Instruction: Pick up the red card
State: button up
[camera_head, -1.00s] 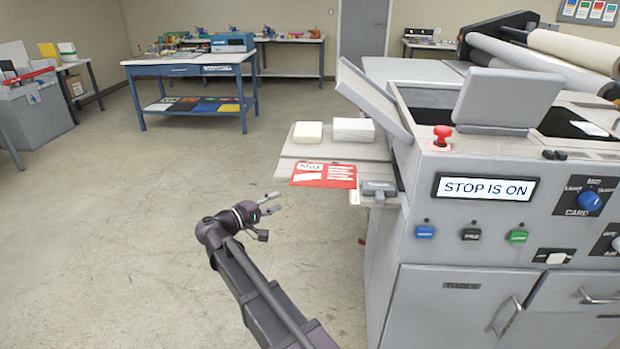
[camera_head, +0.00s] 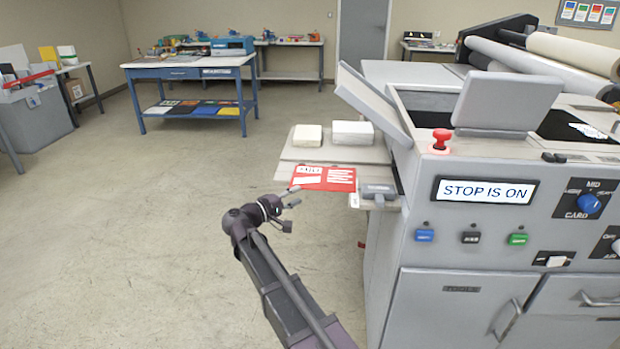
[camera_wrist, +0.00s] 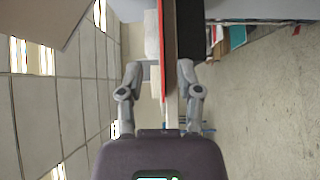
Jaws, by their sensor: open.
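The red card (camera_head: 326,179), with white printing, lies flat on the grey side shelf (camera_head: 290,153) of the machine, near its front edge. My gripper (camera_head: 296,197) is open and empty, just off the card's near left corner in the head view. In the wrist view the card (camera_wrist: 162,50) shows edge-on as a thin red strip beside the shelf's edge. The open fingers of my gripper (camera_wrist: 160,72) stand on either side of that line. I cannot tell whether a finger touches the card or shelf.
Two white stacks, a left one (camera_head: 307,136) and a right one (camera_head: 352,133), sit behind the card. A grey block (camera_head: 378,191) sits right of it. The machine (camera_head: 455,240) with a red stop button (camera_head: 441,138) fills the right. Open floor (camera_head: 150,240) lies left.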

aim_at(312, 188)
jog(key=shift+w+d, duration=0.5)
jog(key=shift+d, duration=0.05)
jog(key=shift+x, duration=2.55)
jog(key=shift+f, duration=0.1)
jog(key=shift+c, duration=0.2)
grip_shut()
